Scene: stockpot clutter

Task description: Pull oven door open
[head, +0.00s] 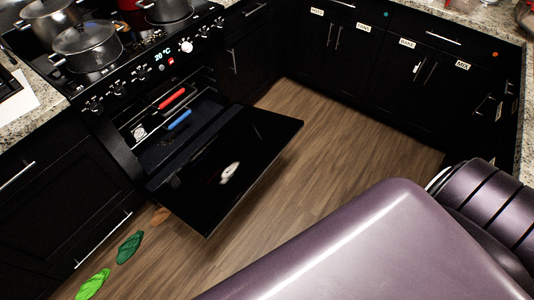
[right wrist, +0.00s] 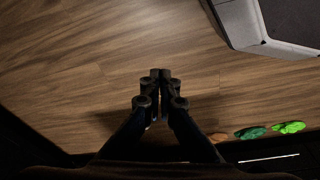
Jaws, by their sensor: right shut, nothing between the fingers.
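The black oven door (head: 255,150) hangs wide open in the head view, folded down and out over the floor. The lit oven cavity (head: 160,125) shows behind it, with a rack, a red item (head: 172,98) and a blue item (head: 180,120) inside. A pale spot on the door may be a reflection. My right gripper (right wrist: 161,74) is shut and empty in the right wrist view, over the wood floor; the door is not clearly visible there. My left gripper is in neither view.
Pots (head: 87,43) stand on the cooktop above the oven. Dark green (head: 129,248) and bright green (head: 93,284) leaf-shaped pieces lie on the floor near the left cabinets. The wood floor (head: 330,130) right of the door is clear up to the labelled cabinets (head: 390,75).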

